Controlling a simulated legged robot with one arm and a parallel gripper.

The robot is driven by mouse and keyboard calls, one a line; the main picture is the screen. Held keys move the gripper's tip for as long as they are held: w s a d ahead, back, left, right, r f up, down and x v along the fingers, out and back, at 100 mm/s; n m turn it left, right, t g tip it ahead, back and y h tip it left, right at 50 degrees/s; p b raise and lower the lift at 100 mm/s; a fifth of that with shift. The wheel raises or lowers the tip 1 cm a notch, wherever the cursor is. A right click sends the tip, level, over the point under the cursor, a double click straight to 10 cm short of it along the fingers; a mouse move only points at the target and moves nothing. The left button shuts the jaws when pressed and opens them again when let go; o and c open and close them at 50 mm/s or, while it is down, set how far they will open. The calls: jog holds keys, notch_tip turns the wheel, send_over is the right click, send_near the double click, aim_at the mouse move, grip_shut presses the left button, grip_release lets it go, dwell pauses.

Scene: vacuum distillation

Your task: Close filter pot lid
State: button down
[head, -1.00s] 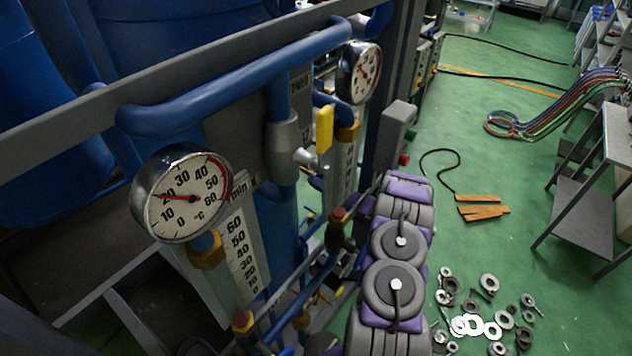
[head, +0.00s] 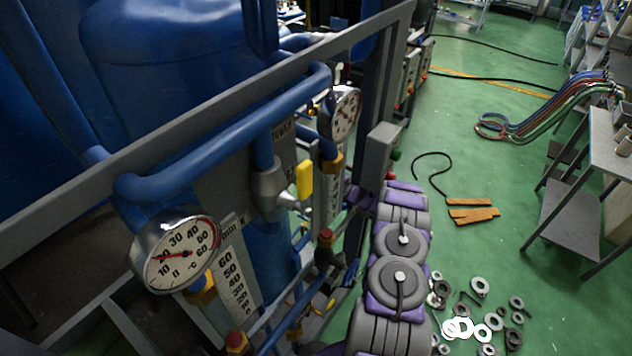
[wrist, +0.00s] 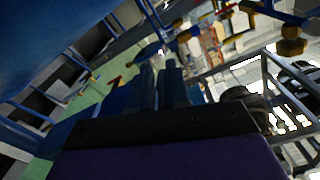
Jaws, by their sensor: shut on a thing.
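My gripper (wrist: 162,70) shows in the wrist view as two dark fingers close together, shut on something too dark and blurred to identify. A blue piece (wrist: 149,51) shows near the fingertips; I cannot tell whether it is the held thing. In the head view my grey and purple arm reaches to the frame of the rig, and the gripper is hidden behind the posts. A large blue vessel (head: 165,65) stands at the upper left behind the rail. I cannot make out the filter pot lid for certain in either view.
A blue pipe (head: 225,133) and a grey rail (head: 190,113) cross left of my arm. A dial gauge (head: 182,254), a second gauge (head: 345,112) and a yellow handle (head: 305,180) stick out there. Metal rings (head: 463,328) lie on the floor right. Open green floor lies beyond.

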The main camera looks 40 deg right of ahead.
jog(key=shift+w+d+f, duration=0.1)
jog(key=shift+w+d, duration=0.15)
jog(key=shift+d, duration=0.7)
jog(key=shift+a, duration=0.1)
jog(key=c, duration=1.2)
grip_release()
jog(key=p+v, duration=0.2)
jog(key=v, duration=1.5)
jog(key=shift+s+f, duration=0.15)
jog(key=shift+s, duration=0.05)
jog(key=shift+s, duration=0.1)
